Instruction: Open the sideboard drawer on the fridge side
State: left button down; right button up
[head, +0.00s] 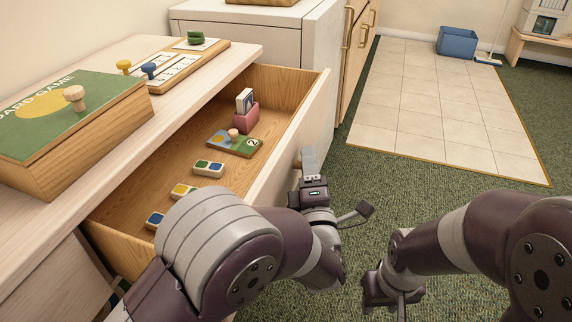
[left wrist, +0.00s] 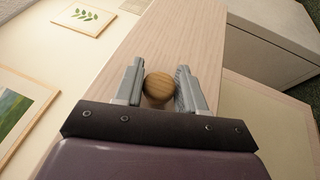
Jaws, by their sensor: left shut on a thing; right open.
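The sideboard (head: 150,60) has a pale wooden top and stands at the left. Its drawer (head: 285,150) is pulled well out, with its wooden inside in plain view. My left gripper (head: 308,163) is at the outer face of the drawer front. In the left wrist view its two fingers are shut on a round wooden knob (left wrist: 158,86). My right gripper (head: 388,290) is low in the head view, apart from the drawer; it is open, but its fingers are mostly hidden or cut off.
The drawer holds a pink card holder (head: 246,117), a small game board (head: 235,143) and several domino-like blocks. A green game box (head: 60,130) lies on top. A white cabinet-like unit (head: 240,35) stands behind. Carpet right of the drawer is clear; a blue bin (head: 457,41) is far off.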

pick_arm(q)
jog(key=shift+s+d+b, duration=0.15)
jog(key=shift+s+d, duration=0.15)
jog(key=shift+d, duration=0.6)
jog(key=shift+s+d+b, duration=0.15)
jog(key=shift+s+d, duration=0.15)
jog(key=shift+d, duration=0.55)
jog(key=c, duration=0.8)
grip_release()
jog(key=shift+o, duration=0.2)
